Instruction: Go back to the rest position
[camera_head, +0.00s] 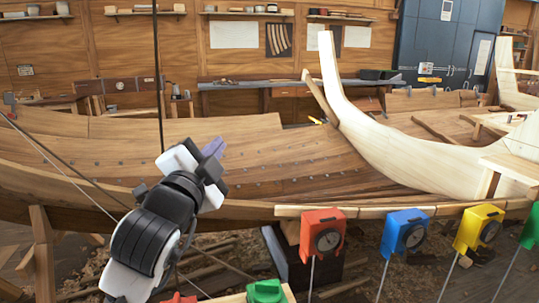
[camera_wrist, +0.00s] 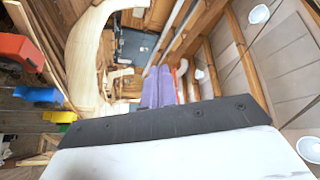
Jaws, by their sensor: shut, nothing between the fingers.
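My gripper (camera_head: 213,147) is raised at the left of centre in the head view, in front of the wooden hull. Its purple fingers are together and hold nothing. In the wrist view the purple fingers (camera_wrist: 157,88) stand side by side, closed, pointing toward the far wall and the blue cabinet. My white and black arm rises from the bottom of the head view. The gripper appears clear of the hull planks (camera_head: 250,155), though the exact gap cannot be told.
Boxes with dials stand on thin rods along the hull's near edge: red (camera_head: 322,233), blue (camera_head: 405,231), yellow (camera_head: 478,227) and green (camera_head: 531,228). Another green object (camera_head: 266,291) is at the bottom. A pale curved stem (camera_head: 350,115) rises at right. A blue cabinet (camera_head: 440,45) stands behind.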

